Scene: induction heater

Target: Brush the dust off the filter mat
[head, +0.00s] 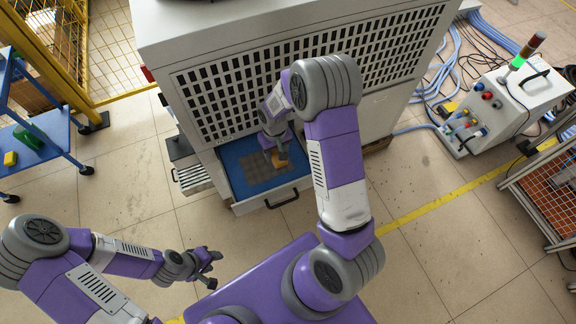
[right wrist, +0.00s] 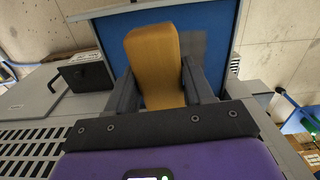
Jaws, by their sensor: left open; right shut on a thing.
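The blue filter mat (head: 233,167) lies in a pulled-out drawer at the foot of the large grey cabinet. A grey dusty patch (head: 262,174) covers part of it. My right gripper (head: 277,150) is over the mat, shut on a brush with a tan wooden body (head: 281,160). In the right wrist view the brush (right wrist: 153,65) stands between the two dark fingers, and the mat (right wrist: 205,18) shows behind it; its bristles are hidden. I cannot tell whether the brush touches the mat. My left gripper (head: 212,268) is open and empty, low at the left, away from the drawer.
The drawer front with a black handle (head: 283,199) faces me. The cabinet (head: 160,35) with its grille rises behind. A blue shelf cart (head: 50,140) stands at the left. A white device (head: 510,100) with cables stands at the right. The tiled floor around the drawer is mostly free.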

